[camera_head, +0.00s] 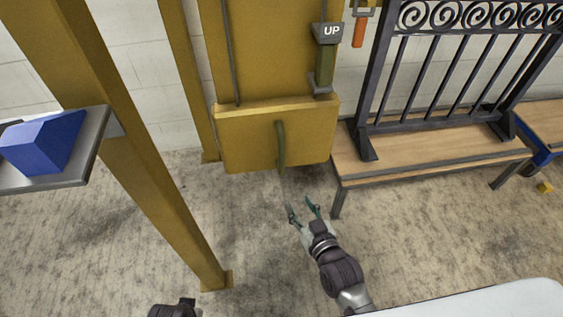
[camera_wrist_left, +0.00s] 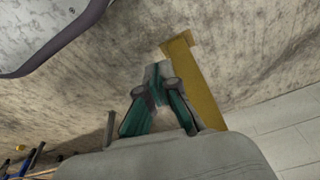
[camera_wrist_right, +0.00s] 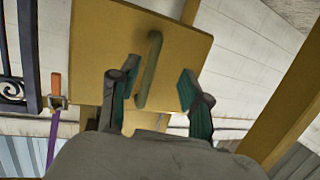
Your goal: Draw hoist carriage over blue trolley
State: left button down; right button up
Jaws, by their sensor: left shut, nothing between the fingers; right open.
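A yellow hoist carriage (camera_head: 247,140) hangs on a yellow post beside the wall, with a green upright handle (camera_head: 280,145) on its front. In the right wrist view the handle (camera_wrist_right: 149,72) shows beyond and between my fingers, on the yellow carriage face (camera_wrist_right: 95,40). My right gripper (camera_head: 304,212) is open and empty, below and in front of the handle, apart from it. In the left wrist view my left gripper (camera_wrist_left: 158,75) is shut and empty, with the floor and a yellow post foot beyond it. I see no trolley that is clearly the blue one.
A green lever marked UP (camera_head: 325,65) is above the carriage's right side. A yellow post (camera_head: 150,185) stands left, near a grey shelf (camera_head: 75,180) with a blue block (camera_head: 42,145). A wooden bench (camera_head: 430,152) bearing a black scroll gate (camera_head: 455,65) is right. Floor between is clear.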

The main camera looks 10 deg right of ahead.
aim_at(283, 149)
notch_tip(283, 149, up, 8)
jog(key=w+t+b, duration=0.1)
jog(key=w+t, duration=0.1)
jog(key=t, duration=0.1)
jog(key=b+x, duration=0.1)
jog(key=x, duration=0.5)
jog(key=b+x, duration=0.1)
jog(key=x, duration=0.4)
jog(key=shift+w+a+f, duration=0.2)
jog(key=shift+w+a, duration=0.1)
pick_arm(q)
jog(key=w+v, duration=0.2)
jog(key=v, duration=0.9)
jog(key=shift+w+r+t, duration=0.3)
jog(key=shift+w+t, duration=0.1)
jog(key=shift+w, duration=0.1)
pick_arm(e)
jog(key=shift+w+a, duration=0.1)
jog(key=shift+w, duration=0.45)
grip_shut()
